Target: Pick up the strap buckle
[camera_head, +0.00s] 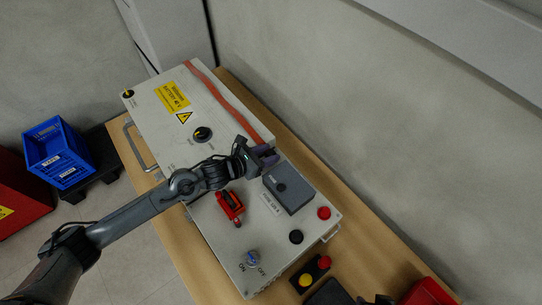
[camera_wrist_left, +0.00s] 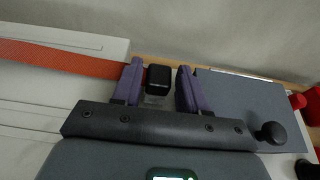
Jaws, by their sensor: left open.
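The orange-red strap (camera_head: 224,97) runs along the far long edge of the pale battery case (camera_head: 150,108). In the left wrist view the strap (camera_wrist_left: 60,57) reaches in from the left toward a black block (camera_wrist_left: 158,77), which looks like the strap buckle. My left gripper (camera_head: 266,153) has purple fingers and is open. In the wrist view the black block shows between these fingers, with gaps on both sides. In the head view the gripper hides the buckle. I cannot tell how high the fingers are above it. My right gripper is not in view.
A dark grey fuse cover (camera_head: 289,188) stands close to the gripper on the case. A red device (camera_head: 230,207), black knob (camera_head: 203,134) and red knob (camera_head: 324,213) also rise from the case. A wall stands behind the wooden table (camera_head: 379,259). A blue crate (camera_head: 57,150) is at left.

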